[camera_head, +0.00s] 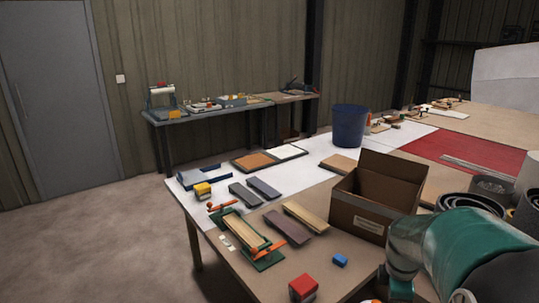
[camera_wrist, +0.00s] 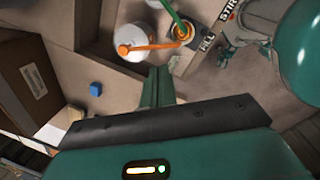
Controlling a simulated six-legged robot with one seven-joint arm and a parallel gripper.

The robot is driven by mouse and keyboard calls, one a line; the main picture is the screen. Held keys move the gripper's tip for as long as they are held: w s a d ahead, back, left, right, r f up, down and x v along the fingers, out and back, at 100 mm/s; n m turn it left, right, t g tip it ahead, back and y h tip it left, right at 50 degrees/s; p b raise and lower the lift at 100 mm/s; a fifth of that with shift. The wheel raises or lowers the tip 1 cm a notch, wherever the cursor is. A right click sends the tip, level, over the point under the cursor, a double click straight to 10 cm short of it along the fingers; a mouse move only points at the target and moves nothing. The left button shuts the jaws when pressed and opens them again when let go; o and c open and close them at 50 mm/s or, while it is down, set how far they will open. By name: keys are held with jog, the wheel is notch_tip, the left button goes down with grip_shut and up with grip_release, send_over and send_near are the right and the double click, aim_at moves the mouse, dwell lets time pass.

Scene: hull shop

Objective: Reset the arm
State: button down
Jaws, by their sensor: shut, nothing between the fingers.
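My gripper (camera_wrist: 157,85) shows in the wrist view as two green fingers pressed together, with nothing between them. It is over the brown table, with the blue block (camera_wrist: 95,89) to its left. A white pot (camera_wrist: 131,43) with an orange handle is just beyond the fingertips. In the head view my green arm fills the lower right, in front of the table's near side. The fingertips cannot be made out there.
An open cardboard box (camera_head: 357,213) stands on the table (camera_head: 225,262), near my arm. A red block (camera_head: 303,288) and the blue block (camera_head: 340,260) lie before it. Several boards and a green jig lie left. A blue bin (camera_head: 349,126) stands behind. Floor at left is clear.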

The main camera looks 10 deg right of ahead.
jog(key=s+a+r+m+t, duration=0.1)
jog(key=a+r+m, duration=0.3)
jog(key=a, duration=0.4)
jog(key=s+a+r+m+t+y, duration=0.1)
jog(key=s+a+r+m+t, duration=0.1)
jog(key=a, duration=0.6)
jog(key=s+a+r+m+t, duration=0.1)
jog(key=s+a+r+m, duration=0.3)
jog(key=a, duration=0.5)
jog(key=shift+r+m+t+y, duration=0.3)
jog(key=shift+r+m+t, duration=0.1)
jog(key=shift+r+m, duration=0.55)
